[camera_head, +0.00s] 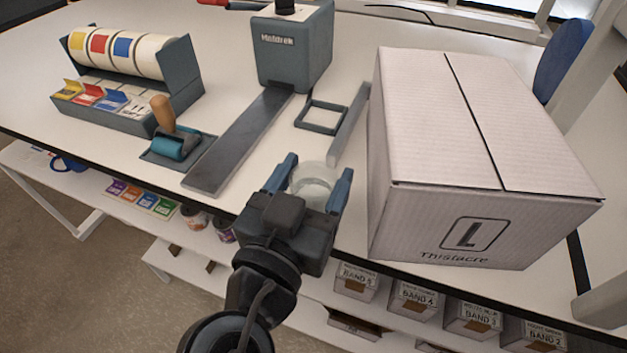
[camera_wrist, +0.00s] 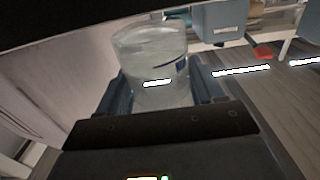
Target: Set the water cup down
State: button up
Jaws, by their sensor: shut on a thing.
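The water cup (camera_head: 315,180) is clear and partly filled with water. It shows between the two blue fingers of my gripper (camera_head: 318,184), at the front edge of the table. My gripper is shut on the cup. In the wrist view the cup (camera_wrist: 152,68) stands between the fingers (camera_wrist: 158,88), its rim toward the top, its lower part hidden by the gripper body. Whether its base touches the tabletop (camera_head: 345,35) cannot be told.
A large white box (camera_head: 480,130) marked L stands just right of the gripper. A small square frame (camera_head: 321,116) and a grey bar (camera_head: 349,125) lie behind the cup. A grey dispenser (camera_head: 293,50), a teal roller (camera_head: 176,143) and a tape rack (camera_head: 130,80) stand left.

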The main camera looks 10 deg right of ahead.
jog(key=shift+f, duration=0.45)
jog(key=shift+f+b, duration=0.25)
jog(key=shift+b, duration=0.1)
jog(key=o, duration=1.2)
jog(key=shift+r, duration=0.1)
jog(key=shift+r+p, duration=0.1)
jog(key=shift+p, duration=0.55)
